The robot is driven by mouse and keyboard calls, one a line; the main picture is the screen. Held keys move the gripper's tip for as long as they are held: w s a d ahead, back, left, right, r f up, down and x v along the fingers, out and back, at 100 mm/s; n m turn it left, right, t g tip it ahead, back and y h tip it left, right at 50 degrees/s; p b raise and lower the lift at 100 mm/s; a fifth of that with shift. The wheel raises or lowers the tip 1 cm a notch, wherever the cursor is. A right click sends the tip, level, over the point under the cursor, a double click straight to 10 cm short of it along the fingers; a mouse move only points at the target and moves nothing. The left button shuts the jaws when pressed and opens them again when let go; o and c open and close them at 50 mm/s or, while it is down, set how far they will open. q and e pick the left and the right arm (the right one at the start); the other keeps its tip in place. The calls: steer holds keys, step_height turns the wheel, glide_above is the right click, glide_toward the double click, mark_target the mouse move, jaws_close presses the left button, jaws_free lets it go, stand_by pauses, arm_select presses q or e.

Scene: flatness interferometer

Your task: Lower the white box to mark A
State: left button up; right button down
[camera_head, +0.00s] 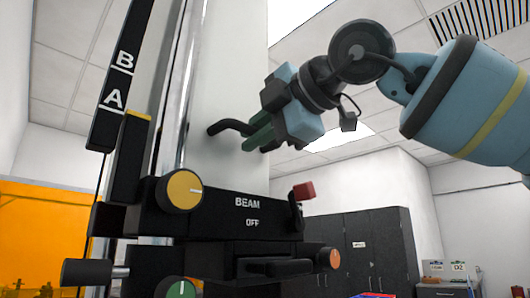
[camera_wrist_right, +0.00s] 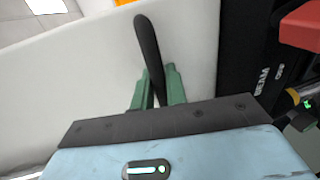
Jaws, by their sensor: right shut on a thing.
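The white box (camera_head: 232,60) is a tall pale housing above a black base; it fills much of the right wrist view (camera_wrist_right: 75,90). A black curved handle (camera_head: 228,126) sticks out of it and also shows in the wrist view (camera_wrist_right: 149,50). My right gripper (camera_head: 252,140) is shut on this handle, its green fingers (camera_wrist_right: 156,92) on either side. Mark A (camera_head: 112,99) is a white letter with a line on a tilted black scale, below mark B (camera_head: 123,62). A black block with a yellow top edge (camera_head: 138,115) stands beside the scale near A. My left gripper is out of view.
The black base (camera_head: 225,222) reads BEAM OFF and carries a yellow knob (camera_head: 180,190), a green knob (camera_head: 176,288) and a red-tipped lever (camera_head: 303,191). Dark cabinets (camera_head: 350,255) stand behind. An orange panel (camera_head: 45,235) is at left.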

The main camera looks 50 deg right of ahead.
steer(key=shift+w+f, duration=0.1)
steer(key=shift+f, duration=0.2)
stand_by(0.4)
steer(key=c, duration=1.5)
jaws_free()
steer(key=shift+w+d, duration=0.1)
steer(key=shift+r, duration=0.1)
